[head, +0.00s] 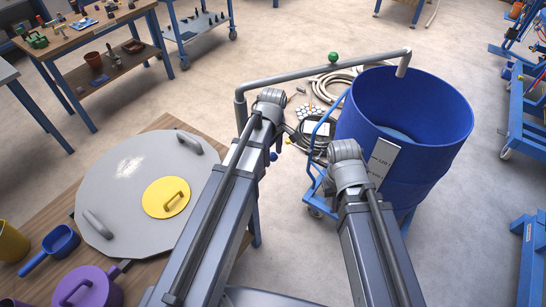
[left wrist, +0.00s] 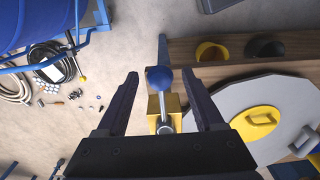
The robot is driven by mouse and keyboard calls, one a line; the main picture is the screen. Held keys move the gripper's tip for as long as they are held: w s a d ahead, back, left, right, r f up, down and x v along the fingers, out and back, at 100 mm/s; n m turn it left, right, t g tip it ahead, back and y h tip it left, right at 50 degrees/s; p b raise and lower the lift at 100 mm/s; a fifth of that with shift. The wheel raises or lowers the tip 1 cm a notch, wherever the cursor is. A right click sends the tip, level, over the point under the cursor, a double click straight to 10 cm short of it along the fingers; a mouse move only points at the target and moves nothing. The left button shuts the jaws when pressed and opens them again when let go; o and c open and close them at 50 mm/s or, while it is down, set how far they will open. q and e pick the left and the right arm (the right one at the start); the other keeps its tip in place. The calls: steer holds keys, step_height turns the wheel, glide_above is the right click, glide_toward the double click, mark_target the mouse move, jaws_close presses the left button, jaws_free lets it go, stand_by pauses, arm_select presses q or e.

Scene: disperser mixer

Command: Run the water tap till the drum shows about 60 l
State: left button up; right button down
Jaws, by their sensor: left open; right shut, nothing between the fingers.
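The blue drum (head: 430,150) stands at the right in the head view, with a lighter blue patch low inside that looks like water. A white strip (head: 382,160) with marks too small to read is on its front. The grey pipe (head: 330,68) ends in a spout (head: 403,62) over the drum; I see no clear stream. A lever with a blue ball knob (left wrist: 159,78) stands on a yellow body (left wrist: 165,108). My left gripper (left wrist: 159,80) is open, its fingers on either side of the knob in the picture. My right gripper is hidden behind its arm.
A wooden table at the left holds a grey round lid (head: 130,205) with a yellow hatch (head: 166,197), a purple pot (head: 88,287) and a blue scoop (head: 58,243). Coiled hoses (head: 335,82) lie on the floor behind the arms. A blue frame stands at the far right.

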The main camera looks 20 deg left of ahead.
arm_select(q)
jaws_close()
stand_by(0.5)
stand_by(0.9)
